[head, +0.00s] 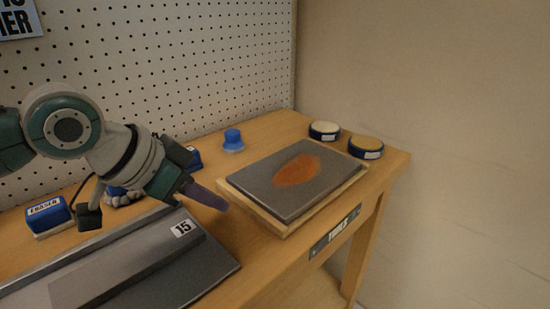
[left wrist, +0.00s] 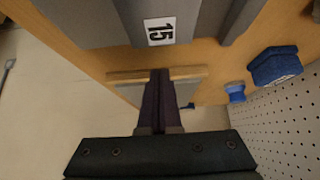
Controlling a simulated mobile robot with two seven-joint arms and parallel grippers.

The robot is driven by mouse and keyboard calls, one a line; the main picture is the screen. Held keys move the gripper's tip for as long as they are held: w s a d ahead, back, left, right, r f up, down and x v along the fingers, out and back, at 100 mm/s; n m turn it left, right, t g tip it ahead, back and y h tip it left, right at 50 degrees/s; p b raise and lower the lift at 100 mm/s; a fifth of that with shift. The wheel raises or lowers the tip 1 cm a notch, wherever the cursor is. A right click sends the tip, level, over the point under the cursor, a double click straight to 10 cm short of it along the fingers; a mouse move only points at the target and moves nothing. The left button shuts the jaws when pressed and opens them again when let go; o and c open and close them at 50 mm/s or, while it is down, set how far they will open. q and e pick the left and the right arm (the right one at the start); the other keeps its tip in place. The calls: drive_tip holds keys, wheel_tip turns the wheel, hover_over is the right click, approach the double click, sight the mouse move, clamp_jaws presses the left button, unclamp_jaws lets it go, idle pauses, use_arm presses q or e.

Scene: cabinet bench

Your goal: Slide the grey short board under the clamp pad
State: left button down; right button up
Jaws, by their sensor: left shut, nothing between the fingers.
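A long dark grey piece (head: 110,265) lies on the bench at the lower left, with a raised grey strip and a white "15" label. The label and grey surface also show at the top of the left wrist view (left wrist: 95,22). A grey slab (head: 265,180) with an orange patch lies on a light wooden base at the right. I cannot tell which is the short board, and I cannot make out a clamp pad. My left gripper (head: 222,205) is shut and empty, its dark purple fingers between the labelled piece and the slab. My right gripper is not in view.
A blue block labelled eraser (head: 47,214) and a blue knob-shaped thing (head: 232,138) stand towards the pegboard (head: 180,60). Two round tins (head: 325,131) (head: 366,147) stand at the back right. The bench's front edge, with a label, runs below the slab.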

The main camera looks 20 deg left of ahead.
use_arm(q)
drive_tip(key=shift+x, duration=0.95)
drive_tip(key=shift+s+a+r+p, duration=0.1)
drive_tip(key=shift+s+a+p, duration=0.25)
drive_tip(key=shift+s, duration=0.65)
drive_tip(key=shift+s+a+r+p, duration=0.15)
drive_tip(key=shift+s+a, duration=0.35)
drive_tip(key=shift+s, duration=0.5)
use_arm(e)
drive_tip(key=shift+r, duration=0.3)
use_arm(q)
drive_tip(key=shift+f, duration=0.1)
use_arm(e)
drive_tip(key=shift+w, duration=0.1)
